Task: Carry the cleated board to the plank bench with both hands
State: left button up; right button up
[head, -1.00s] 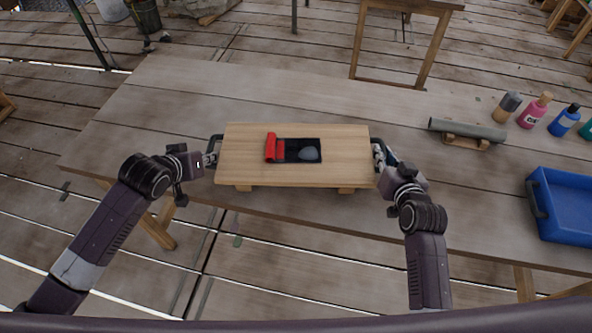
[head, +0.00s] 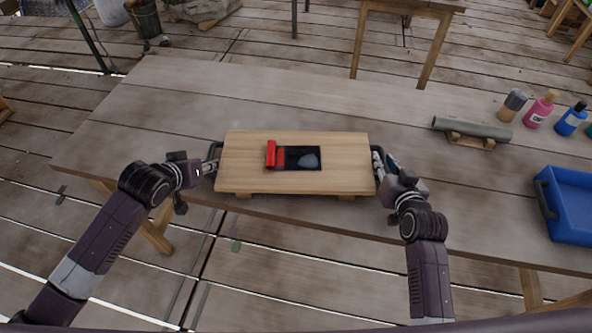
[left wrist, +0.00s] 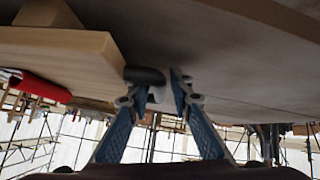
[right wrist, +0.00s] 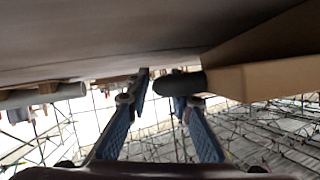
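The cleated board (head: 345,165) is a light wooden slab with cleats underneath and a dark handle at each end. It is level over the near middle of the plank bench (head: 190,105); I cannot tell whether its cleats touch the planks. My left gripper (head: 212,167) has its fingers around the left handle, also seen in the left wrist view (left wrist: 145,76). My right gripper (head: 379,166) has its fingers around the right handle, which shows in the right wrist view (right wrist: 180,83). Finger contact is partly hidden.
On the board lie a red item (head: 271,154) and a black tray (head: 298,152) with a grey lump. To the right on the bench are a grey tube (head: 470,127) on a wooden rest, several bottles (head: 541,109) and a blue crate (head: 575,225). The bench's left part is clear.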

pick_arm(q)
jog(key=shift+o, duration=0.6)
pick_arm(e)
jog(key=shift+o, duration=0.7)
pick_arm(q)
jog(key=shift+d+r, duration=0.1)
jog(key=shift+d, duration=0.05)
pick_arm(e)
jog(key=shift+a, duration=0.1)
pick_arm(q)
jog(key=shift+s+r, duration=0.1)
jog(key=shift+s, duration=0.05)
jog(key=v, duration=0.7)
jog(key=shift+s+r, duration=0.2)
pick_arm(e)
jog(key=shift+s, duration=0.15)
jog(key=v, duration=1.1)
jog(key=shift+s+r, duration=0.25)
jog(key=shift+s, duration=0.1)
